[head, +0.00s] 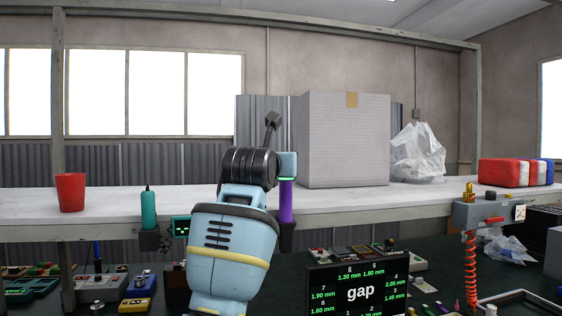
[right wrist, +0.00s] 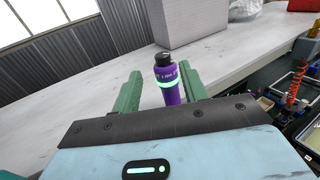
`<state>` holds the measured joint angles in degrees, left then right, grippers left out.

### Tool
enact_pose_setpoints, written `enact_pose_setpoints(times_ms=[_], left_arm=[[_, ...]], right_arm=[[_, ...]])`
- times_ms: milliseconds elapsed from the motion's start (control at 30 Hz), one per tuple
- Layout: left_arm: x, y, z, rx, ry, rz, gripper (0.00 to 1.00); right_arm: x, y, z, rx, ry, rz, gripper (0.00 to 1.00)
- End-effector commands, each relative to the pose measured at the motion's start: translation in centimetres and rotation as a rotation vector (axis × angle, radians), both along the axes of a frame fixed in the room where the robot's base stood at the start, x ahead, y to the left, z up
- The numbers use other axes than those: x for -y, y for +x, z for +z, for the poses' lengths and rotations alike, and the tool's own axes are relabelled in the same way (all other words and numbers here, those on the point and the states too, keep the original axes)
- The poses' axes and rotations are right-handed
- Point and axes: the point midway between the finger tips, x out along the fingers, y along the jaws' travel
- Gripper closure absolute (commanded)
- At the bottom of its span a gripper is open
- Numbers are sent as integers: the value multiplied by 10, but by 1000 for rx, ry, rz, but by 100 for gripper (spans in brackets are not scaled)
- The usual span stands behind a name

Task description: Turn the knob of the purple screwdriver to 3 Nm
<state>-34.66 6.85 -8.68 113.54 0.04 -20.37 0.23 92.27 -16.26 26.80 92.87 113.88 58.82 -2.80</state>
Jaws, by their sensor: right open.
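The purple screwdriver (head: 286,202) stands upright at the shelf's front edge in the head view, just right of my right wrist. In the right wrist view its purple body (right wrist: 170,90) has a glowing green ring, pale markings and a black top end (right wrist: 163,57). My right gripper (right wrist: 160,70) is open, its green fingers on either side of the screwdriver. A gap shows on the left; I cannot tell whether the right finger touches it. The scale is too small to read. In the head view my right arm hides the fingers. My left gripper is not in view.
A teal screwdriver (head: 148,210) stands in a holder beside a small screen (head: 181,227). A red cup (head: 70,192), a large box (head: 343,140) and a plastic bag (head: 417,152) are on the shelf.

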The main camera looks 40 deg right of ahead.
Motion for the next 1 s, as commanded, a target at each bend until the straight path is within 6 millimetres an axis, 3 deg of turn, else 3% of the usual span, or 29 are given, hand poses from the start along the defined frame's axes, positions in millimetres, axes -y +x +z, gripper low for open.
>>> enact_pose_setpoints(times_ms=[267,700,1000], left_arm=[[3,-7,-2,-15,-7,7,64],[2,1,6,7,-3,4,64],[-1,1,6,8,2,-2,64]], right_arm=[[7,5,0,-2,0,0,57],[55,39,1,0,-2,-1,57],[64,46,0,0,-1,0,57]])
